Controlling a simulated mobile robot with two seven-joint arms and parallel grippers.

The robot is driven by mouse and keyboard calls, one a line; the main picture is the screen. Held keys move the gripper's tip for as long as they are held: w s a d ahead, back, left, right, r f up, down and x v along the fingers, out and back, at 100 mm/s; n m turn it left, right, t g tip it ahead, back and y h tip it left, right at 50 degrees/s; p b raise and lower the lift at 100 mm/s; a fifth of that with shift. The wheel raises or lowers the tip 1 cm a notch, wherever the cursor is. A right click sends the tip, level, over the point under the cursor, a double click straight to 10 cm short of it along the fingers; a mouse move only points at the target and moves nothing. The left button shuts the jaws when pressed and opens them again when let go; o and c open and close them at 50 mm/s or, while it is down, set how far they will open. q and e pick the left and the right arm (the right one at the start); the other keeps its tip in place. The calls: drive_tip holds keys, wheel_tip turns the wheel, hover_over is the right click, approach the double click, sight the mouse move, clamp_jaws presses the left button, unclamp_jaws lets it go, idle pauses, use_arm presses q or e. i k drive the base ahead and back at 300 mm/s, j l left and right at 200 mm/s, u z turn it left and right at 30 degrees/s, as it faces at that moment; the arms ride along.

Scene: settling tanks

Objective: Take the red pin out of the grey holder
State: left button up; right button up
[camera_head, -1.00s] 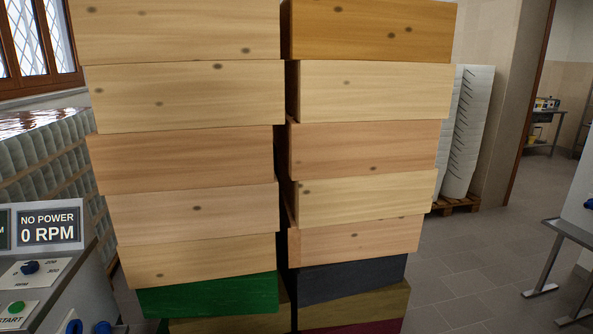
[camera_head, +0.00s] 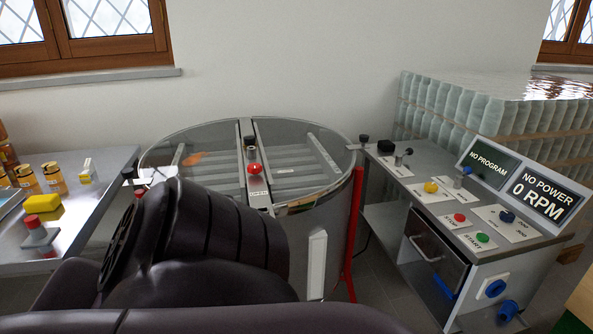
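A small grey holder (camera_head: 38,239) stands on the metal table at the left. A red piece (camera_head: 33,221), which looks like the red pin, sits upright at its top. How deep it goes into the holder cannot be seen. A large dark arm part of mine fills the lower middle, right of the holder, and hides part of the table's right side. Neither gripper shows in the view.
A glass-topped round tank (camera_head: 225,150) with a red knob (camera_head: 254,168) on its crossbar stands behind my arm. The left table (camera_head: 85,225) also carries a yellow block (camera_head: 41,204) and orange jars (camera_head: 53,178). A control console (camera_head: 440,205) stands at the right.

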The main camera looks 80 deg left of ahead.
sight(32, 221)
drive_tip(key=u, duration=4.1)
drive_tip(key=i+j, duration=0.1)
drive_tip(key=j, duration=0.25)
drive_tip(key=i+j, duration=0.1)
drive_tip(key=j, duration=0.25)
drive_tip(key=i+j, duration=0.1)
drive_tip(key=j, duration=0.25)
drive_tip(key=i+j, duration=0.1)
drive_tip(key=j, duration=0.25)
drive_tip(key=i+j, duration=0.1)
drive_tip(key=j, duration=0.25)
